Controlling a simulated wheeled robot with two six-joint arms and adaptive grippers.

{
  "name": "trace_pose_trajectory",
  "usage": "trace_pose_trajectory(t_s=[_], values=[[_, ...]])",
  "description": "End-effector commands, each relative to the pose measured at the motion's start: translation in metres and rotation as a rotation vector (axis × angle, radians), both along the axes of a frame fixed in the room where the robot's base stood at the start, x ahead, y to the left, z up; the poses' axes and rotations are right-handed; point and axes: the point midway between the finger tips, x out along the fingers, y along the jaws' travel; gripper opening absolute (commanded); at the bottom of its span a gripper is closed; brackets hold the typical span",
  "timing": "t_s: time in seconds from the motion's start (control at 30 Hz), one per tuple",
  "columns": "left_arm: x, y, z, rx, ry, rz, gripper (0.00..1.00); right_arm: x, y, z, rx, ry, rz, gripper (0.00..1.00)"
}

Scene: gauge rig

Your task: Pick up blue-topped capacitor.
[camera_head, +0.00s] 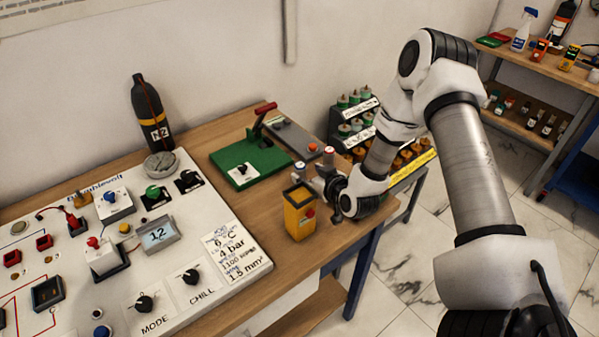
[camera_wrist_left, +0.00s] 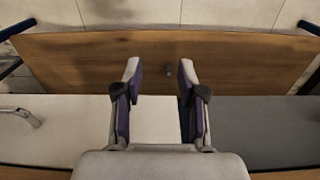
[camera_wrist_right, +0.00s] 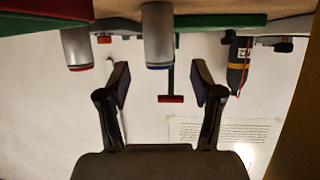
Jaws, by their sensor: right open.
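In the right wrist view, which is upside down, the blue-topped capacitor (camera_wrist_right: 158,36) is a silver cylinder with a thin blue rim. It stands ahead of my right gripper (camera_wrist_right: 164,82), in line with the gap between the fingers. The fingers are open and I see no contact. My left gripper (camera_wrist_left: 158,84) is open and empty.
A green board with a red lever (camera_head: 250,160) lies behind and left. The control panel (camera_head: 215,290) fills the left. A rack (camera_head: 350,122) stands beyond the table's right end.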

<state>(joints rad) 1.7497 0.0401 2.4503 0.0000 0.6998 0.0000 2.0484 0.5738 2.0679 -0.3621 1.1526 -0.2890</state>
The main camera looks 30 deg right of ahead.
Motion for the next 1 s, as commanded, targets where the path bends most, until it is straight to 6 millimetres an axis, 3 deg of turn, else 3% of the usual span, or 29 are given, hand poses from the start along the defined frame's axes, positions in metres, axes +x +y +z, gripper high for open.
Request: trace_pose_trajectory(t_s=[0.13,0.37,0.43,0.57,1.0], values=[[0.0,0.0,0.007,0.0,-0.001,0.0,0.4,0.022,-0.002,-0.009,-0.003,0.0,0.002,0.66],[0.0,0.0,0.007,0.0,-0.001,0.0,0.4,0.026,-0.002,-0.011,0.0,-0.001,0.001,0.66],[0.0,0.0,0.007,0.0,-0.001,0.0,0.4,0.026,-0.002,-0.011,0.0,-0.001,0.001,0.49],[0.0,0.0,0.006,0.0,-0.001,0.0,0.4,0.026,-0.002,-0.011,0.0,0.0,0.001,0.03],[0.0,0.0,0.005,0.0,-0.001,0.0,0.4,0.026,-0.002,-0.004,0.001,-0.001,0.0,0.01]])
